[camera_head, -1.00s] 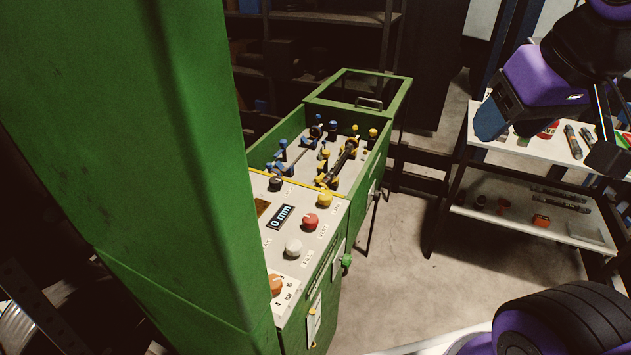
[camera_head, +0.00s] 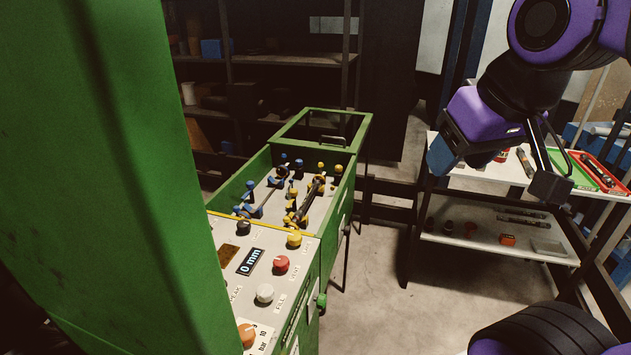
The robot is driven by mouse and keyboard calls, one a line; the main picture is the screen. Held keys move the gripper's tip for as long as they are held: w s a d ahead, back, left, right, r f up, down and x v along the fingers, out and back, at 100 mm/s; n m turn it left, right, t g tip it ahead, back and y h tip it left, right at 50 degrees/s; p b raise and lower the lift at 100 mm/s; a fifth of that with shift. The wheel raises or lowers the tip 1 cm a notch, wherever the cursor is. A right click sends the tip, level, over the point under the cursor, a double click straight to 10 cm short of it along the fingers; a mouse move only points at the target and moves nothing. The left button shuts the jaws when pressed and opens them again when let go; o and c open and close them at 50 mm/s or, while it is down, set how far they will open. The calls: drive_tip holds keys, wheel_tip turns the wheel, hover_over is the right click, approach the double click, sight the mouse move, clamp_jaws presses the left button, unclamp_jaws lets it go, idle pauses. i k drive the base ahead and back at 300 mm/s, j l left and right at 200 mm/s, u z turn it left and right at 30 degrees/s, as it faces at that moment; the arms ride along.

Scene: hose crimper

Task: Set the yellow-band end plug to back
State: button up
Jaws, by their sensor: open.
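The green crimper bench (camera_head: 345,165) has an open trough with blue-marked and yellow-marked fittings inside. A dark hose or rod (camera_head: 307,200) lies along the yellow fittings (camera_head: 292,220) on the right side of the trough. A blue row (camera_head: 252,210) runs on the left side. I cannot tell which part is the yellow-band end plug or how it is set; the parts are too small. My gripper (camera_head: 500,165) is open and seems empty, at the upper right in front of the shelf, apart from the bench.
The control panel in front has a yellow knob (camera_head: 294,240), a red knob (camera_head: 281,263), a white knob (camera_head: 265,293), an orange knob (camera_head: 246,334) and a display (camera_head: 250,261) reading "0 mm". A tall green cabinet (camera_head: 90,180) blocks the left. A two-level shelf (camera_head: 470,245) stands right. Floor between is clear.

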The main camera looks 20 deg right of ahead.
sight(321, 175)
drive_tip(key=i+l, duration=0.15)
drive_tip(key=l, duration=0.25)
drive_tip(key=i+l+u, duration=0.1)
drive_tip(key=l, duration=0.3)
drive_tip(key=i+l, duration=0.2)
drive_tip(key=l, duration=0.2)
drive_tip(key=i+l+u, duration=0.2)
drive_tip(key=i+l, duration=0.8)
